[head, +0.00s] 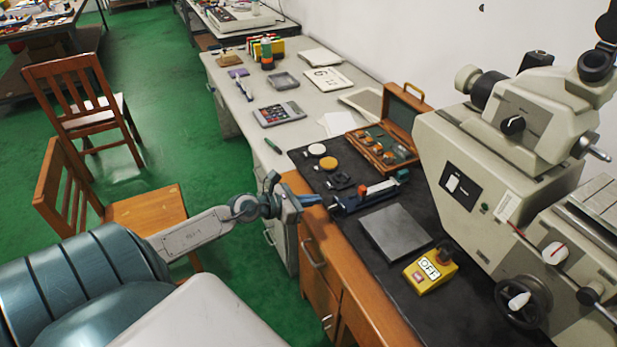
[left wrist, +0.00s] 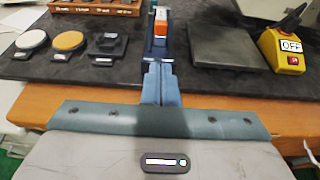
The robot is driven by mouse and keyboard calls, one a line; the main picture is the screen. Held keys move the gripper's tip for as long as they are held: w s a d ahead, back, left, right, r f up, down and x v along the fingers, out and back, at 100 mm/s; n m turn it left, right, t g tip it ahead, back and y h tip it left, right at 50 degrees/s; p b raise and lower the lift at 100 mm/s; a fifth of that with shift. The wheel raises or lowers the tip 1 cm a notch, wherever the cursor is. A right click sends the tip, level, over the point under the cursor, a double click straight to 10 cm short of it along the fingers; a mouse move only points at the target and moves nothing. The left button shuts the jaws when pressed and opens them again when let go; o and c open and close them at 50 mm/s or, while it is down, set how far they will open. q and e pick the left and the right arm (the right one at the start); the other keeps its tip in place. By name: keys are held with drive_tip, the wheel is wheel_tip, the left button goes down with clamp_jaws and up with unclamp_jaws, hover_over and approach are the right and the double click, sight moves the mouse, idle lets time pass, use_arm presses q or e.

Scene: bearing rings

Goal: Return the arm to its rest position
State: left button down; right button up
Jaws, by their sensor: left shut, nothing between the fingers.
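My left arm comes in from the left in the head view. Its gripper (head: 312,199) is at the front edge of the black mat, with its blue fingers together and nothing between them. In the left wrist view the shut fingers (left wrist: 157,82) point toward a dark blue fixture with an orange-red block (left wrist: 160,28). The same fixture (head: 368,193) lies on the mat in the head view. I cannot tell from these views whether the fingertips touch it. My right gripper is in neither view.
The black mat (head: 378,258) also carries a grey plate (head: 397,233), a yellow OFF box (head: 431,270), white and yellow discs and an open wooden case (head: 385,145). A large machine (head: 500,180) stands at the right. Wooden chairs (head: 85,100) stand left on the green floor.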

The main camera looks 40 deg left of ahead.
use_arm(q)
wheel_tip(320, 180, up, 5)
drive_tip(key=s+d+n+t+y, duration=0.2)
drive_tip(key=n+t+y, duration=0.25)
drive_tip(key=n, duration=0.65)
drive_tip(key=s+a+f+n+g+y, duration=0.1)
drive_tip(key=s+n+g+y, duration=0.4)
drive_tip(key=n, duration=1.1)
drive_tip(key=s+d+f+n+g+h, duration=0.2)
drive_tip(key=s+d+f+n+g, duration=0.4)
drive_tip(key=s, duration=0.4)
drive_tip(key=s+d+f+n+g+h, duration=0.1)
drive_tip(key=s+d+f+n+g, duration=0.2)
drive_tip(key=s+d+n, duration=0.55)
drive_tip(key=s+a+f+m+g, duration=0.1)
drive_tip(key=a+f, duration=0.1)
drive_tip(key=f, duration=1.4)
drive_tip(key=a+f+m+g, duration=0.1)
drive_tip(key=a+f, duration=0.1)
drive_tip(key=f, duration=1.4)
drive_tip(key=s+a+f+b, duration=0.1)
drive_tip(key=s+f, duration=1.7)
drive_tip(key=f, duration=0.1)
drive_tip(key=shift+s+a+f+n+g+b, duration=0.3)
drive_tip(key=shift+s+n+g, duration=0.05)
drive_tip(key=shift+s, duration=0.05)
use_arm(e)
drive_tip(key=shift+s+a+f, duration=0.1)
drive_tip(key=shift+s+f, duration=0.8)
